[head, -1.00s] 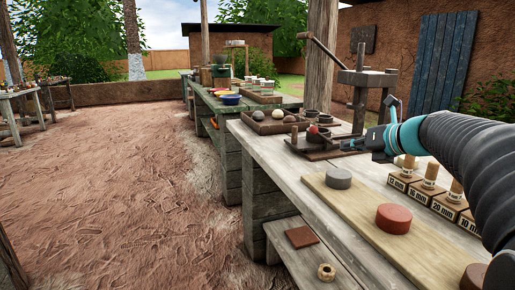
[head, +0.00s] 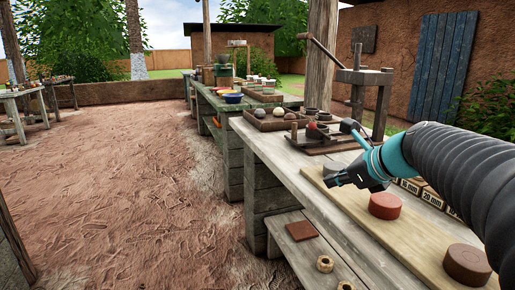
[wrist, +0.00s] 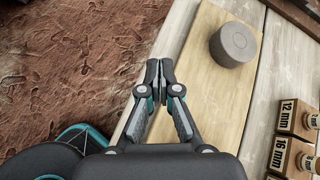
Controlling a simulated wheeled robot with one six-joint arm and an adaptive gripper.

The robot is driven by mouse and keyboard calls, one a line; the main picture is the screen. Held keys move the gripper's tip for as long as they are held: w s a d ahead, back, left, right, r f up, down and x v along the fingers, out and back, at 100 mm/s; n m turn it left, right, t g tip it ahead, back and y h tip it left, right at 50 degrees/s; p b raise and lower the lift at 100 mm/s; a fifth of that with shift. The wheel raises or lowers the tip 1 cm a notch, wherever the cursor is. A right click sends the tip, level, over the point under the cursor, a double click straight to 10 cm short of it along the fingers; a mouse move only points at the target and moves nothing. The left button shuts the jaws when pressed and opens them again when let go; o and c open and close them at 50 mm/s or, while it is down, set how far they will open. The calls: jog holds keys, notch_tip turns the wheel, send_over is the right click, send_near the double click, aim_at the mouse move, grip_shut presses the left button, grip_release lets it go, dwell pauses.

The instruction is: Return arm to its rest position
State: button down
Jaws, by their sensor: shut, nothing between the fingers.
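My gripper (head: 332,178) is at the end of my arm, which reaches in from the right over the near workbench in the head view. In the wrist view my gripper (wrist: 159,70) has its fingertips together with nothing between them. It is above the light wooden board (wrist: 200,105), near the board's left edge. The grey round disc (wrist: 234,44) lies on the board to the right of the fingertips and apart from them. In the head view that disc is hidden behind my gripper.
A red disc (head: 385,205) and a brown disc (head: 467,264) lie on the board. Stamped wooden blocks (wrist: 296,119) stand to its right. A wooden press (head: 360,90) and a tray of balls (head: 268,120) are farther back. The ground at left (head: 120,200) is open.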

jog(key=s+f+n+g+h, duration=0.1)
jog(key=s+f+n+h, duration=0.1)
jog(key=s+f+n, duration=0.3)
jog(key=s+a+f+n+g+h, duration=0.1)
jog(key=s+f+n, duration=0.4)
jog(key=s+n, duration=0.5)
jog(key=s+f+n+g+h, duration=0.1)
jog(key=s+f+n+h, duration=0.1)
jog(key=s+f+n, duration=0.3)
jog(key=s+n, duration=0.3)
jog(key=n, duration=0.3)
jog(key=shift+s+a+f+h, duration=0.25)
jog(key=shift+s+f+h, duration=0.05)
jog(key=shift+s, duration=0.05)
